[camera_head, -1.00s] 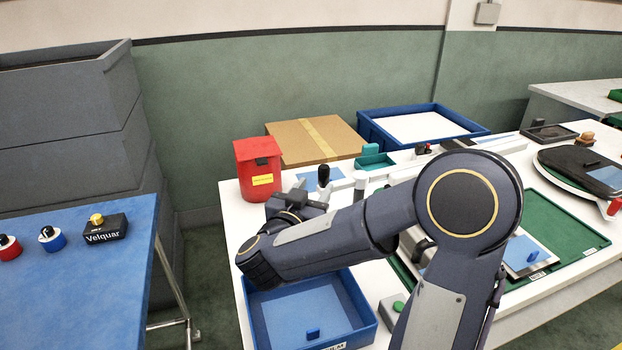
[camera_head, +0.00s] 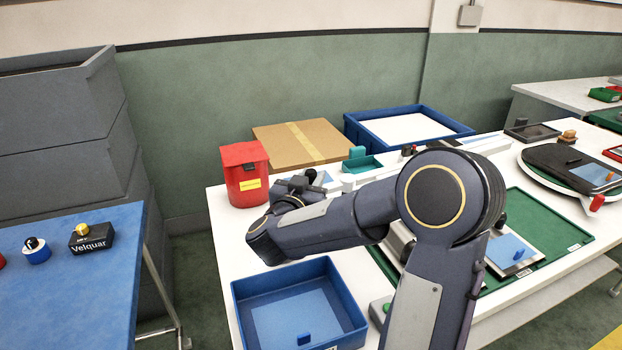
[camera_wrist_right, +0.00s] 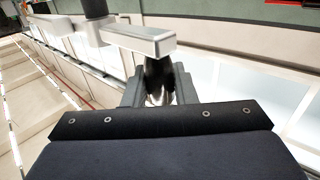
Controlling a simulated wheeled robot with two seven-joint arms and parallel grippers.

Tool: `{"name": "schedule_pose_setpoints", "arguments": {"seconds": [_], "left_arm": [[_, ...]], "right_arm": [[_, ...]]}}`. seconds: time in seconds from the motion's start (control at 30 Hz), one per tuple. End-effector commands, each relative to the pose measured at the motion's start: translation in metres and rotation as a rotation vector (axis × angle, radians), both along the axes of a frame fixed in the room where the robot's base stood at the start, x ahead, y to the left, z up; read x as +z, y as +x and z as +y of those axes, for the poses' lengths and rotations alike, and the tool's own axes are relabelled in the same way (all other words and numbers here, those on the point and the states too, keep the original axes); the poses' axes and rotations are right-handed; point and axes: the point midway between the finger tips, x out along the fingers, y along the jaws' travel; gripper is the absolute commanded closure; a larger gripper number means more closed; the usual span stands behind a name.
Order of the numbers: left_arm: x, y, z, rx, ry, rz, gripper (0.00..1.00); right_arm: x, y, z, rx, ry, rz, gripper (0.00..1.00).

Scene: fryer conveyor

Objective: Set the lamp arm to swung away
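The lamp arm appears to be the pale grey bar (camera_wrist_right: 135,40) with a black upright knob (camera_wrist_right: 95,8), across the top of the right wrist view. In the head view a black knob (camera_head: 311,175) shows just behind my right gripper (camera_head: 296,186), beside the red bin. The wrist view shows the fingers of my right gripper (camera_wrist_right: 158,88) apart, close under the end of the bar. A dark shiny shape shows between them; I cannot tell what it is or whether they touch the bar. My forearm hides much of this area. My left gripper is out of view.
A red bin (camera_head: 244,173) stands left of my right gripper. A blue tray (camera_head: 243,317) lies in front, a cardboard box (camera_head: 300,145) and blue crate (camera_head: 425,115) behind. A green mat (camera_head: 548,222) with equipment lies right. A blue table (camera_head: 70,290) stands left, across a gap.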

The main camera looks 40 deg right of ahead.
Motion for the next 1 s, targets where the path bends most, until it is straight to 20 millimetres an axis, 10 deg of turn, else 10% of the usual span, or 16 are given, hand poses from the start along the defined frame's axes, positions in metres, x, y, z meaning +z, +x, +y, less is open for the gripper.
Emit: {"name": "schedule_pose_setpoints", "arguments": {"seconds": [1.0], "left_arm": [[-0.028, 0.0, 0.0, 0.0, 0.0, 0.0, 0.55]], "right_arm": [[-0.003, -0.041, -0.001, 0.373, -0.003, -0.003, 1.0]]}}
